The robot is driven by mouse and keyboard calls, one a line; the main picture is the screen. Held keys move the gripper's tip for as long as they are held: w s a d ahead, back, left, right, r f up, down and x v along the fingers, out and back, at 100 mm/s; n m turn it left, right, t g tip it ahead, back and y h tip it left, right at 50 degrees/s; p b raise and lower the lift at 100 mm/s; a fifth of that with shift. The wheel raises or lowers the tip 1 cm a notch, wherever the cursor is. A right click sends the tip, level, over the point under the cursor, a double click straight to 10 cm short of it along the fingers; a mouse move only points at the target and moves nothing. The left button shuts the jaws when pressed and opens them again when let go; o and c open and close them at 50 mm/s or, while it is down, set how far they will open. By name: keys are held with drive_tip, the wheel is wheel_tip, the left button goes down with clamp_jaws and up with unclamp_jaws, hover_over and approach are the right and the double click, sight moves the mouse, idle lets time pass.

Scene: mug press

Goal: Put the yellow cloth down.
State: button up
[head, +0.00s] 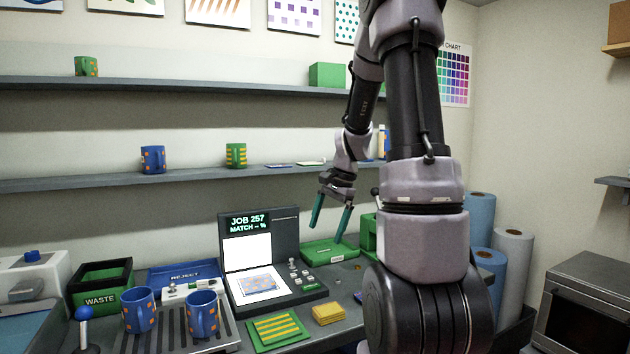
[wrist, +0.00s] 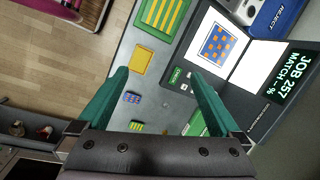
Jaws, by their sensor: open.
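The yellow cloth (head: 328,314) lies folded on the bench in the head view, right of a green sheet with yellow stripes. It also shows in the wrist view as a yellow square (wrist: 142,66), flat on the grey bench top. My gripper (head: 333,215) has two teal fingers spread apart with nothing between them. It hangs above the bench, behind and above the cloth in the head view. In the wrist view my gripper (wrist: 160,95) is open, and the cloth is apart from both fingers.
The press console (head: 258,250) reads "JOB 257". The green striped sheet (head: 278,330) lies left of the cloth. Two blue mugs (head: 202,314) stand on a slatted tray. A waste bin (head: 100,285) and a blue reject tray (head: 184,274) stand at the left. Shelves run along the wall.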

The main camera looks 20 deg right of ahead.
drive_tip(key=s+a+r+n+t, duration=0.2)
drive_tip(key=s+a+r+n, duration=0.2)
drive_tip(key=s+r, duration=0.4)
drive_tip(key=s+a+r+n+t+h, duration=0.1)
drive_tip(key=s+a+r+n+t, duration=0.2)
drive_tip(key=s+a+r+n, duration=0.2)
drive_tip(key=s+a+r, duration=0.2)
drive_tip(key=s+r, duration=0.2)
drive_tip(key=s, duration=0.1)
drive_tip(key=shift+a+t, duration=0.3)
